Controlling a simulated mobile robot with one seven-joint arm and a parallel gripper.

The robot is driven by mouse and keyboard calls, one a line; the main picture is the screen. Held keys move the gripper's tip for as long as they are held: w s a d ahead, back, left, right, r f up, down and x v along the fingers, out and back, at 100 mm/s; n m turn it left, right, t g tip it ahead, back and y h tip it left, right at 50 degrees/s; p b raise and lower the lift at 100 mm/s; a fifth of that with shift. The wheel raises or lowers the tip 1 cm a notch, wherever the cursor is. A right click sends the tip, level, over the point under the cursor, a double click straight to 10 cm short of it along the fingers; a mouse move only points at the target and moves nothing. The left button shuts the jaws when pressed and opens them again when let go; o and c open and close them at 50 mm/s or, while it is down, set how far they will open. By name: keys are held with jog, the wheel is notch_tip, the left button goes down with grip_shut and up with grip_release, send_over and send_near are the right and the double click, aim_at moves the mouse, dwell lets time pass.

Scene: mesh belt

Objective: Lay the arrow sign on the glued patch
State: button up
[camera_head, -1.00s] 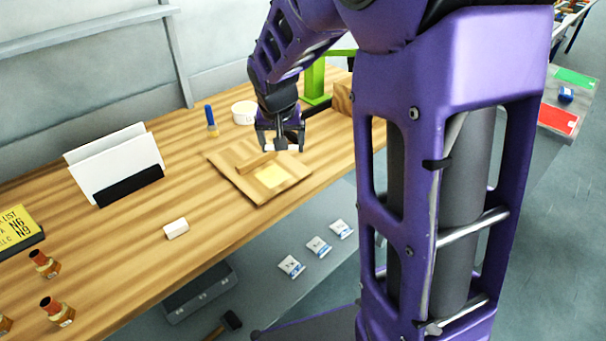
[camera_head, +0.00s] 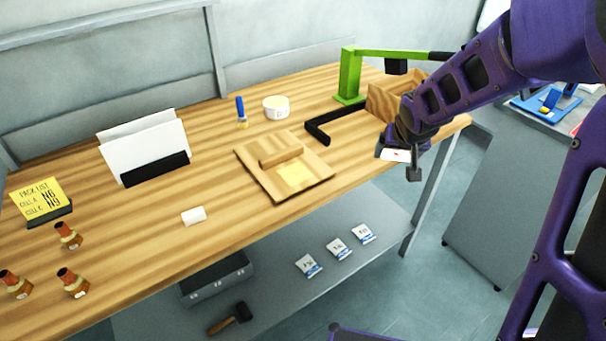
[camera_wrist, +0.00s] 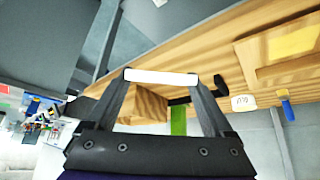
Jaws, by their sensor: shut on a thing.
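The glued patch (camera_head: 296,174) is a pale yellow square on a wooden board (camera_head: 259,183) on the workbench, uncovered. It also shows in the wrist view (camera_wrist: 292,42). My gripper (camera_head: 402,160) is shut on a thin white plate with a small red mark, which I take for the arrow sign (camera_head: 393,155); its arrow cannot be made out. In the wrist view, the sign (camera_wrist: 150,76) is a white strip seen edge-on between the fingertips. My gripper is right of the board, near the bench's right front edge and apart from the patch.
A wooden roller-like bar (camera_head: 281,155) lies on the board behind the patch. A wooden box (camera_head: 385,103), black angle piece (camera_head: 318,131) and green stand (camera_head: 350,75) are near my gripper. A white tub (camera_head: 276,107) and glue brush (camera_head: 241,113) stand behind the board.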

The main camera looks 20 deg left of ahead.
jog(key=s+a+r+n+t+y+b, duration=0.15)
jog(key=a+n+y, duration=0.7)
jog(key=a, duration=1.35)
jog(key=shift+g, duration=0.25)
notch_tip(320, 180, down, 10)
jog(key=shift+s+a+r+b, duration=0.1)
jog(key=shift+a+r+b, duration=0.05)
jog(key=shift+b, duration=0.95)
jog(key=shift+r, duration=0.1)
